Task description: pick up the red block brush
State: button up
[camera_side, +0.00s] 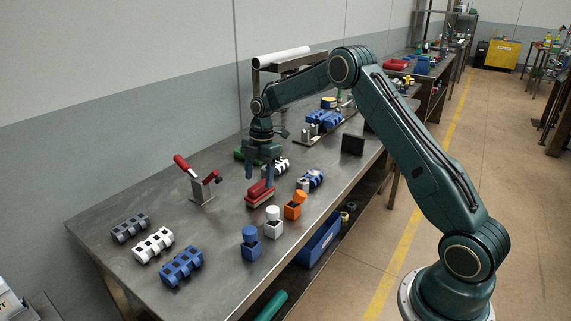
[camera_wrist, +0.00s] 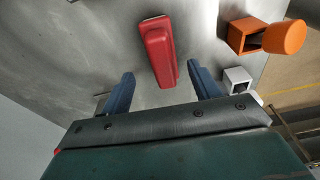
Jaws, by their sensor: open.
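The red block brush (camera_side: 260,191) lies on the grey metal workbench (camera_side: 155,200), with a paler layer under its red top. In the wrist view the red block brush (camera_wrist: 159,50) is between and just beyond the two blue fingers. My gripper (camera_side: 262,178) points down over the brush. In the wrist view my gripper (camera_wrist: 160,85) is open, with nothing held between its fingers. I cannot tell exactly how far the fingertips are above the bench.
An orange block with a round top (camera_side: 294,206) stands right of the brush, with similar white (camera_side: 273,223) and blue (camera_side: 251,244) ones nearer. A red-handled clamp (camera_side: 198,184) stands left. Slotted blocks (camera_side: 153,244) lie at the front left. Bare bench lies between the clamp and brush.

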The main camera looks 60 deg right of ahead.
aim_at(259, 184)
jog(key=shift+s+a+f, duration=0.1)
jog(key=shift+a+f, duration=0.1)
jog(key=shift+f, duration=1.1)
jog(key=shift+s+a+f, duration=0.1)
jog(key=shift+a+f, duration=0.1)
jog(key=shift+f, duration=1.05)
jog(key=c, duration=1.1)
jog(key=shift+r, duration=0.15)
notch_tip(259, 184, up, 20)
jog(key=shift+f, duration=0.2)
